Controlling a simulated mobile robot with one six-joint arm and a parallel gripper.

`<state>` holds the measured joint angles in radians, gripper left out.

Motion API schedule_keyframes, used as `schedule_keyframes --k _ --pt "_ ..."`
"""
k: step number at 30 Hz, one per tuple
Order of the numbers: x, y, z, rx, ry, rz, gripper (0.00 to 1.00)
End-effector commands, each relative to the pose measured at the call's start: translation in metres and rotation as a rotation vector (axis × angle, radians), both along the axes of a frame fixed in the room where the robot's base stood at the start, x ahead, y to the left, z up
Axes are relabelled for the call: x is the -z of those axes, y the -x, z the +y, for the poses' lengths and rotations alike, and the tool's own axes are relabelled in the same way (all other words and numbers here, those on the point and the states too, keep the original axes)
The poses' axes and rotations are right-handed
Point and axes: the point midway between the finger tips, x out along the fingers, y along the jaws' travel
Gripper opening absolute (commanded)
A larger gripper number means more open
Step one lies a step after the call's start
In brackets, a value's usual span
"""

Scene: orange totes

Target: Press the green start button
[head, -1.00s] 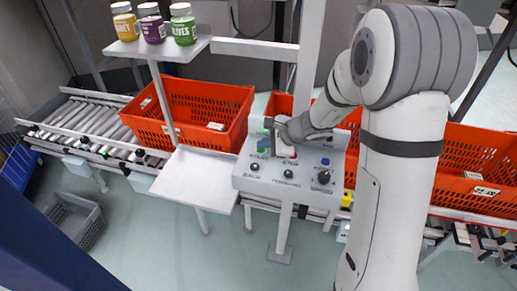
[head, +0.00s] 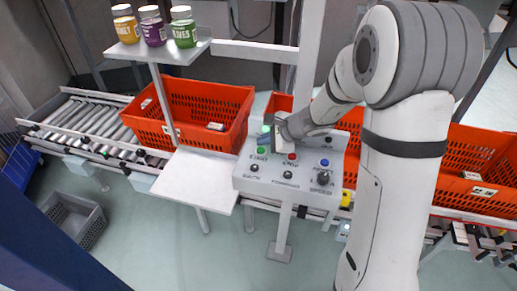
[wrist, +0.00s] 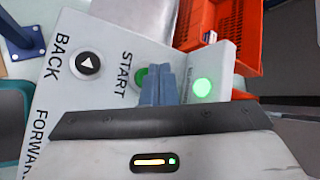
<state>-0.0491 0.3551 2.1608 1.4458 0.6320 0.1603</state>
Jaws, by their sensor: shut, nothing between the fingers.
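The green start button (head: 261,150) sits at the upper left of the grey control panel (head: 243,184), above its label. In the wrist view the green button (wrist: 141,77) shows beside the word START, partly hidden by my fingertips. My gripper (wrist: 161,70) is shut and empty, its fingers just right of the button in that view. I cannot tell whether they touch the button or hover over it. In the head view my gripper (head: 271,140) is over the panel's back edge, near the button.
A red button (head: 292,156), a blue button (head: 325,162) and a black knob (head: 323,178) share the panel. A lit green lamp (wrist: 203,87) is beside my fingers. An orange tote (head: 190,130) stands behind on the conveyor. A white shelf (head: 185,190) adjoins the panel's left.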

Motion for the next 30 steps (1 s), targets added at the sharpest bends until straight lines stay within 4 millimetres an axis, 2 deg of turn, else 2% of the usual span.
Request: schedule_keyframes --k 13,30 --pt "-0.046 0.000 0.000 -0.001 0.000 -0.002 0.00" --pt "-0.047 0.000 0.000 -0.001 0.000 -0.001 0.00"
